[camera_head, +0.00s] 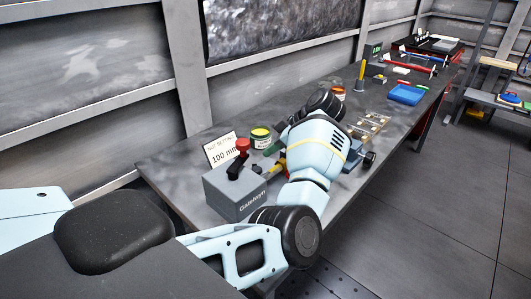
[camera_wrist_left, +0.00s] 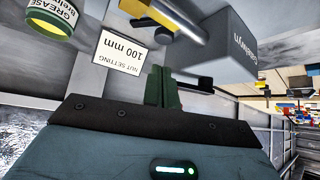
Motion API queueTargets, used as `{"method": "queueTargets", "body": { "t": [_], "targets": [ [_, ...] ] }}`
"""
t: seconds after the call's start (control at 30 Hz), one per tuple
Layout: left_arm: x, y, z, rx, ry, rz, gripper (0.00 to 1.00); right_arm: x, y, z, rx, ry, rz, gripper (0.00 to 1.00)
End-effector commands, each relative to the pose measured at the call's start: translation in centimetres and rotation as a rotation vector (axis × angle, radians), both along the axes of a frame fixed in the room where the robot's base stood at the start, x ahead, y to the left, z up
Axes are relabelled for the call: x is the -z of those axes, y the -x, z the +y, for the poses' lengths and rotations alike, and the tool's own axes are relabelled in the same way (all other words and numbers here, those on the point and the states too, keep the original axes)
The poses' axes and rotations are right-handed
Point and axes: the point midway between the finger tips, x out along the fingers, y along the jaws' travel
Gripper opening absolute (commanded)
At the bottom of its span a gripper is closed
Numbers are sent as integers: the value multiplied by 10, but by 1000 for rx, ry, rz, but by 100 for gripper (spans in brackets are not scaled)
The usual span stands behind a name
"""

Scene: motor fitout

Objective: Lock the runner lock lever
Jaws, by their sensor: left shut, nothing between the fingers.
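A grey machine box (camera_head: 232,192) stands on the bench with a red-knobbed black post (camera_head: 241,152) on top. The box also shows upside down in the left wrist view (camera_wrist_left: 222,48). I cannot tell which part is the runner lock lever. My left gripper's green fingers (camera_wrist_left: 163,88) are shut and empty, apart from the knob in the picture. In the head view the left gripper (camera_head: 272,147) is small, between the grease tin and the yellow part. My arm hides much of the machine's right side.
A "Nut setting 100 mm" card (camera_head: 222,150) stands behind the box. A grease tin (camera_head: 260,138) stands behind my gripper. Farther along the bench (camera_head: 165,165) are an orange-labelled tin (camera_head: 338,92), a yellow-handled tool (camera_head: 361,75) and a blue tray (camera_head: 406,94). The bench's near-left corner is clear.

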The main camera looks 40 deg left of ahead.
Motion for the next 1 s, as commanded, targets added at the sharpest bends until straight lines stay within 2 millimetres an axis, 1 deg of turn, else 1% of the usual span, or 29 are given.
{"method": "queueTargets", "body": {
  "t": [0.03,0.3,0.5,0.67,1.0],
  "targets": [
    [5,3,6,-3,-1,0,0,-2,-1,0,0,1,-4,36],
    [39,13,34,-2,-2,0,0,-2,-3,-1,0,2,-6,36],
    [57,18,49,-1,-1,-1,0,-2,-3,-1,0,2,-5,36],
    [62,20,53,-1,-1,-2,0,-2,-3,-1,0,2,-6,36],
    [63,20,53,-1,-1,-2,0,-3,-3,0,0,1,-9,36]
  ]
}}
